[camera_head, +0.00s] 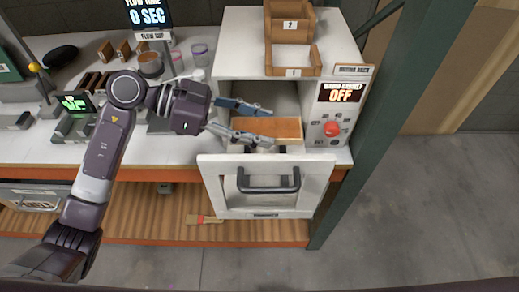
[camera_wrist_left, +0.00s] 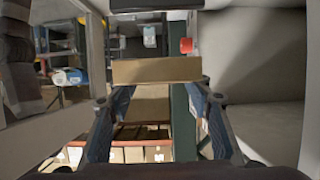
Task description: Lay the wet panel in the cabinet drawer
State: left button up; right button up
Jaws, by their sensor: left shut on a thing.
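The panel (camera_head: 288,128), flat with an orange-brown face, is in the cabinet's front opening in the head view. It also shows in the left wrist view (camera_wrist_left: 157,70) as a tan slab across the fingertips. My left gripper (camera_head: 270,127) is shut on the panel, reaching in from the left with a finger on either side. The cabinet drawer (camera_head: 265,207) is pulled out, its white front with a dark handle standing before the opening. The panel is above and behind that front. The drawer's floor is mostly hidden, so I cannot tell whether the panel touches it. My right gripper is not in view.
The white cabinet (camera_head: 235,55) carries brown trays (camera_head: 292,58) on top. A control box with a red knob (camera_head: 332,129) reads OFF at its right. A green post (camera_head: 400,100) stands right of it. Cups and small racks crowd the bench at left.

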pick_arm(q)
notch_tip(320, 180, down, 9)
jog(key=shift+f, duration=0.15)
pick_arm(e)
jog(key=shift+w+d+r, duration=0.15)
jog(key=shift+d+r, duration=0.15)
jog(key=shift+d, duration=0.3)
pick_arm(q)
jog(key=o, duration=1.2)
jog(key=shift+f, duration=0.1)
jog(key=shift+a, duration=0.35)
jog(key=b+v, duration=0.2)
jog(key=v, duration=0.9)
jog(key=shift+r, duration=0.4)
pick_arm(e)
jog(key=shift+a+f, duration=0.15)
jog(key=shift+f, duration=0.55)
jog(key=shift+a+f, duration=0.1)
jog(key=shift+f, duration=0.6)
pick_arm(q)
jog(key=shift+a, duration=0.15)
